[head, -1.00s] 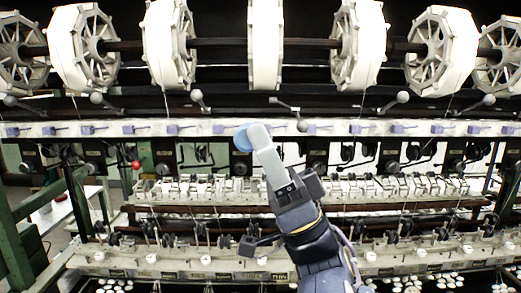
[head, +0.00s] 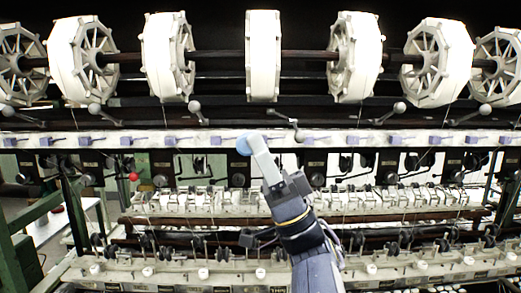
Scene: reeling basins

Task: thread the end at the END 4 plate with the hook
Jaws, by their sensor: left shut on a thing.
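My left gripper (head: 258,152) reaches up from the bottom centre, its long pale fingers tilted up and to the left. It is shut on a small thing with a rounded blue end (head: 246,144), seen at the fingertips. Its shape is mostly hidden, so I cannot tell from the picture whether it is the hook. Small dark plates (head: 276,289) sit along the front rail at the bottom edge, partly cut off. Their lettering is too small to tell which is END 4. No loose thread end can be made out. My right gripper is not in view.
Large white reels (head: 263,55) hang on a dark shaft across the top. Below them runs a pale rail (head: 350,138) with small lilac guides. A row of white fittings (head: 390,197) lies behind my gripper. A red ball (head: 134,177) and green frame (head: 38,212) stand left.

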